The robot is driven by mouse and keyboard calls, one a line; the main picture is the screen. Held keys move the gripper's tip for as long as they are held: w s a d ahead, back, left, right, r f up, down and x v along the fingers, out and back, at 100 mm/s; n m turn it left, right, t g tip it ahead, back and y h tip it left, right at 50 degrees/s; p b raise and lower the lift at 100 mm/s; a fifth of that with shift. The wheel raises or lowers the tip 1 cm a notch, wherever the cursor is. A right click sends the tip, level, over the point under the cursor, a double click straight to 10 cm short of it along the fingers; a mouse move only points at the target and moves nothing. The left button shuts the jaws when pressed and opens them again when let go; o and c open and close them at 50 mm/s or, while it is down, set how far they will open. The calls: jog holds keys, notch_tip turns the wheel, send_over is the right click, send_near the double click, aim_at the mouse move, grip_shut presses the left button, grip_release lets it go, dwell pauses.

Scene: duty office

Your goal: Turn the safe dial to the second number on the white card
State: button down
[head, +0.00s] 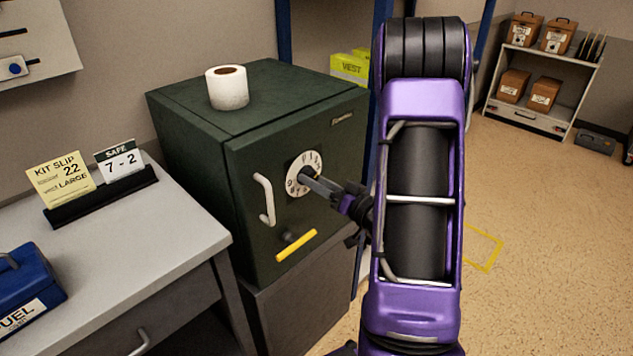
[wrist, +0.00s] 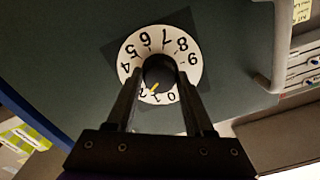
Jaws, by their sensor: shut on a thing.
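The white card (head: 122,162) reads SAFE, 7 - 2, and stands in a black holder on the desk. The green safe (head: 215,130) stands to its right, its door facing me. The white safe dial (head: 293,186) is on the door; its numbered face also shows in the wrist view (wrist: 188,74). My gripper (head: 318,187) reaches the dial, and in the wrist view its fingers (wrist: 158,78) are shut on the black knob (wrist: 160,66). The knob's yellow mark (wrist: 154,88) points down-left, near 1 and 2; I cannot tell exactly where. The left finger partly hides the face near 3.
A grey handle (head: 265,200) and a yellow-gripped lever (head: 296,245) are on the door near the dial. A paper roll (head: 227,88) stands on the safe. A yellow kit slip (head: 60,183) and blue case (head: 25,285) are on the desk. Open floor lies right.

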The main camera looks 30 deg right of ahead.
dwell(0.3)
jog(key=shift+c, duration=1.4)
grip_release()
jog(key=v, duration=1.7)
jog(key=shift+s, duration=0.2)
